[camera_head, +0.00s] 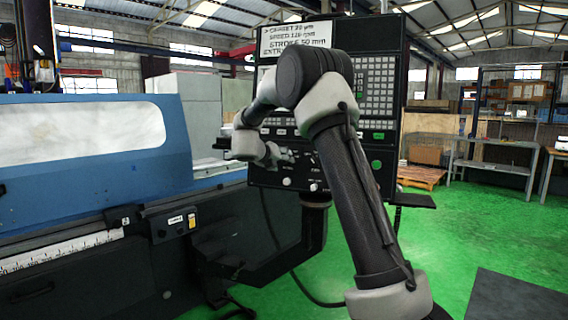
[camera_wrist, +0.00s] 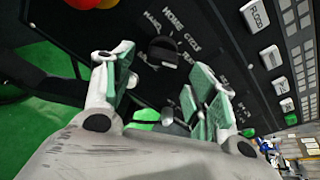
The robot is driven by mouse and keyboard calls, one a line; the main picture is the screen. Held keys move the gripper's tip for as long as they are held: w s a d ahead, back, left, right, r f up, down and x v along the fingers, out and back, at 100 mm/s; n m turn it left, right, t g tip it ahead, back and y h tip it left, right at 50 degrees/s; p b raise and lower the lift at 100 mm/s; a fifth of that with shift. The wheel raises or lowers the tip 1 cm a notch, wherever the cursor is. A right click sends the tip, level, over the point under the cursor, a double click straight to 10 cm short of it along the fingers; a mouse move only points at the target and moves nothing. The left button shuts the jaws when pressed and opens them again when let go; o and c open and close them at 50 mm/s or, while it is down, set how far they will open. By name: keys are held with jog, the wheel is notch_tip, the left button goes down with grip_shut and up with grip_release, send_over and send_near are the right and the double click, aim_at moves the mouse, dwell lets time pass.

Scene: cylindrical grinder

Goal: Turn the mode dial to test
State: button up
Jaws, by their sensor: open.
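The control panel (camera_head: 375,165) stands on a post, and its lower face carries knobs and buttons. In the wrist view a black dial (camera_wrist: 163,50) with a light end mark sits on the dark panel (camera_wrist: 120,15). Tilted white labels around it seem to include HOME and CYCLE; I cannot make out TEST. My gripper (camera_wrist: 160,68) is open, with one finger on each side of the space below the dial. It looks apart from the dial and holds nothing. In the head view my gripper (camera_head: 272,155) is in front of the panel's lower left part, hiding some controls.
A second knob (camera_wrist: 168,117) and a green button (camera_wrist: 147,114) show between my fingers. White keys (camera_wrist: 270,57) line the right.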

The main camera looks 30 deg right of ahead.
jog(key=v, duration=0.8)
jog(key=shift+s, duration=0.15)
jog(key=shift+a, duration=0.15)
